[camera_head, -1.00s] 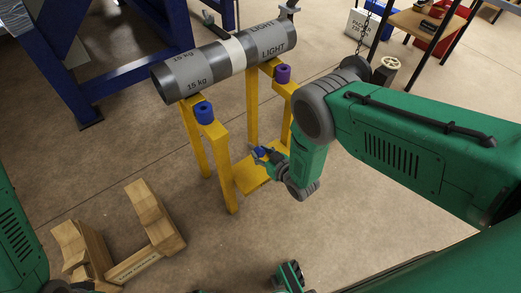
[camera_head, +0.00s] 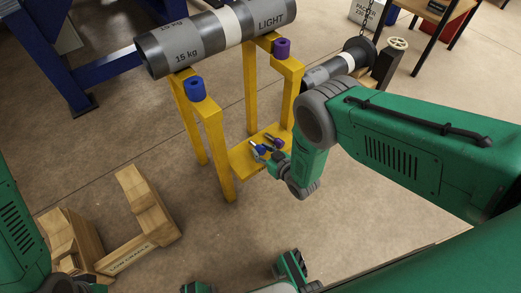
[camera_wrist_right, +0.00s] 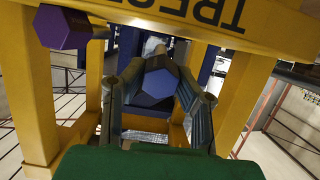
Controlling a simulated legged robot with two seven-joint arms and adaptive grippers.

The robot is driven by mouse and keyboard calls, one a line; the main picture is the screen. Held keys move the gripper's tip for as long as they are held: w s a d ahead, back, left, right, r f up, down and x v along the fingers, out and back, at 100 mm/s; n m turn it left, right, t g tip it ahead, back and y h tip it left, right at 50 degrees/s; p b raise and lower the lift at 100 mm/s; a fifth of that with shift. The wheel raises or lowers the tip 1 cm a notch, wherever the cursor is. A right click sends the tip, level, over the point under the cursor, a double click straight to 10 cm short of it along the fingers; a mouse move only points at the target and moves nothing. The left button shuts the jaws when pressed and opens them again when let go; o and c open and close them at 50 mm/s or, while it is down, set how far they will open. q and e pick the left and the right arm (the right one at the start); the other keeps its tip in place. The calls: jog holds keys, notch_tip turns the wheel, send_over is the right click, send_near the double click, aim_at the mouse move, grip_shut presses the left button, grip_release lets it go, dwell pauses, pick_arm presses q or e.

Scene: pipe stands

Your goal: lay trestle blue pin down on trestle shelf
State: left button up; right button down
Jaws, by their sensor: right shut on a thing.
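The yellow trestle (camera_head: 214,150) stands in the middle, with its low shelf (camera_head: 243,160) between the legs. My right gripper (camera_head: 268,149) is over the shelf and shut on the blue pin (camera_head: 258,148). In the right wrist view, the pin's hexagonal blue head (camera_wrist_right: 160,80) is between the two fingers (camera_wrist_right: 158,92), with its pale shaft pointing away. I cannot tell whether the pin touches the shelf. A purple pin (camera_head: 273,140) is at the shelf beside it; its hexagonal head (camera_wrist_right: 62,28) shows close by in the right wrist view.
A grey pipe (camera_head: 195,45) lies across the trestle top, near a blue collar (camera_head: 195,88) and a purple collar (camera_head: 281,47). A second pipe (camera_head: 330,70) is behind my right elbow. A wooden cradle (camera_head: 145,205) stands at lower left. Floor right of it is clear.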

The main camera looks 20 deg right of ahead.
jog(key=shift+f, duration=0.55)
pick_arm(q)
jog(key=shift+f, duration=0.55)
pick_arm(e)
jog(key=shift+a, duration=0.1)
pick_arm(q)
jog(key=shift+a, duration=0.2)
pick_arm(e)
jog(key=shift+a+r, duration=0.1)
jog(key=shift+a, duration=0.05)
pick_arm(q)
jog(key=shift+d+f+b, duration=0.15)
jog(key=shift+d+b, duration=0.05)
jog(key=shift+b, duration=0.25)
pick_arm(e)
jog(key=shift+f, duration=0.25)
pick_arm(q)
jog(key=shift+f, duration=0.1)
